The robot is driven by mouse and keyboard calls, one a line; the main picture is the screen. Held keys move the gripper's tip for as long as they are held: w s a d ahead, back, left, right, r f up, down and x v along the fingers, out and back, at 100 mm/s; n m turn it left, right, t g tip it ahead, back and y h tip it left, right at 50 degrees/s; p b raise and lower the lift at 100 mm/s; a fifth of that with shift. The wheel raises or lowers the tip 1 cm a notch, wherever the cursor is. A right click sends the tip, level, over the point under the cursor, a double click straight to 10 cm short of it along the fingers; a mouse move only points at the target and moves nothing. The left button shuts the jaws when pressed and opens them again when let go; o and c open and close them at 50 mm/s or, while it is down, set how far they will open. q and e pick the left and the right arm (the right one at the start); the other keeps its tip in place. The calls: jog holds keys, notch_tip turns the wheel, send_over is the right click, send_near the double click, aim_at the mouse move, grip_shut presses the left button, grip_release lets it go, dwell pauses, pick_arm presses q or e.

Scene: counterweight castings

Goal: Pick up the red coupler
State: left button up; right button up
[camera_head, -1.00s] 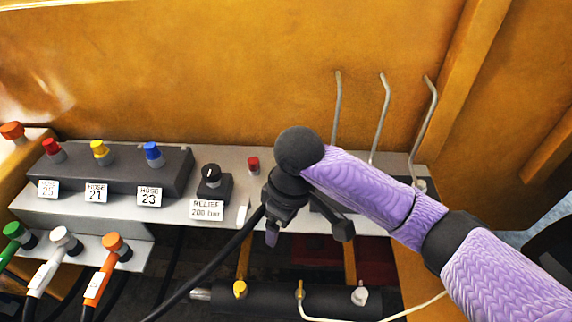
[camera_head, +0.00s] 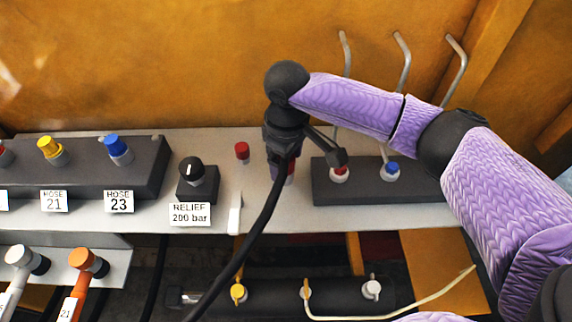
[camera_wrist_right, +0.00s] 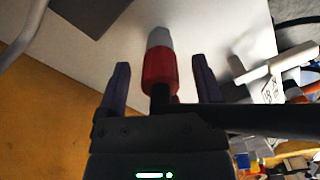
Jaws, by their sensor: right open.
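The red coupler (camera_wrist_right: 159,68) has a grey end and shows in the right wrist view between the two fingers of my right gripper (camera_wrist_right: 160,82). Its grey end points away from the palm, toward the pale panel. A black hose runs from near its base to the right. The fingers stand apart, with a gap visible on each side of the coupler. In the head view my right gripper (camera_head: 282,172) points down over the grey panel. A bit of red (camera_head: 291,171) shows there, mostly hidden by the gripper. My left gripper is not in view.
A small red knob (camera_head: 242,150) and the relief knob (camera_head: 190,171) stand left of the gripper. A dark block with red and blue ports (camera_head: 389,172) is close on the right. Bent rods (camera_head: 402,62) rise behind. The black hose (camera_head: 240,252) trails down-left.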

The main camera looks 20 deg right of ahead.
grip_shut()
dwell(0.3)
notch_tip(320, 180, up, 10)
jog(key=p, duration=0.3)
jog(key=shift+f+p, duration=0.15)
jog(key=shift+p, duration=0.2)
jog(key=shift+r, duration=0.2)
